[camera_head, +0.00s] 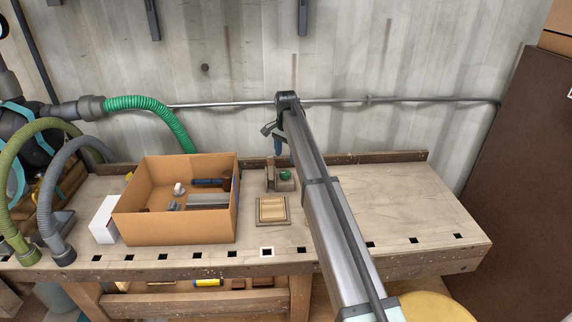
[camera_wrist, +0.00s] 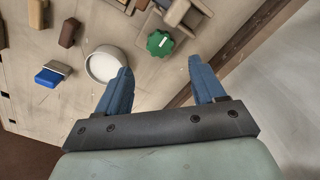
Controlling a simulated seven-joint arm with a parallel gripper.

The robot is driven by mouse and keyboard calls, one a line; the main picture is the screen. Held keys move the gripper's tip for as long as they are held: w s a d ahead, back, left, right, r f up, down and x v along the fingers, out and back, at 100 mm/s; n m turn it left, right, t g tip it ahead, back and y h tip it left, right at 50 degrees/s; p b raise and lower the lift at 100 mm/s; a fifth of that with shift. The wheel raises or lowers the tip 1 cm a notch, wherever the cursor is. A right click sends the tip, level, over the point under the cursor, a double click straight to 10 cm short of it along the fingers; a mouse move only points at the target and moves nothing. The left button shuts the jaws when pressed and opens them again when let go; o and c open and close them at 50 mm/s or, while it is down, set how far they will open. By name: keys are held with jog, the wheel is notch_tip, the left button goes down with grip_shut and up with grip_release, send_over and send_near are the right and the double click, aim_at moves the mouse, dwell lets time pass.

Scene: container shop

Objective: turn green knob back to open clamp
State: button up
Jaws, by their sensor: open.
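The green knob (camera_head: 286,175) sits on the clamp (camera_head: 284,185) near the back of the workbench. In the wrist view the knob (camera_wrist: 160,44) has a scalloped rim, and the brownish clamp body (camera_wrist: 184,14) is partly cut off at the top edge. My gripper (camera_wrist: 160,78) is open and empty, with its two blue fingers pointing towards the knob. The knob appears ahead of the gap between the fingertips, apart from them. In the head view my gripper (camera_head: 278,146) hangs above and behind the clamp, with one blue finger clearly visible.
A cardboard box (camera_head: 175,229) with loose parts stands left of the clamp. A small wooden tray (camera_head: 272,210) lies in front of it. In the wrist view a white round object (camera_wrist: 104,65) and a blue-ended block (camera_wrist: 50,77) lie nearby. The bench's right side (camera_head: 400,195) is clear.

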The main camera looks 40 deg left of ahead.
notch_tip(320, 180, up, 6)
dwell(0.4)
dwell(0.4)
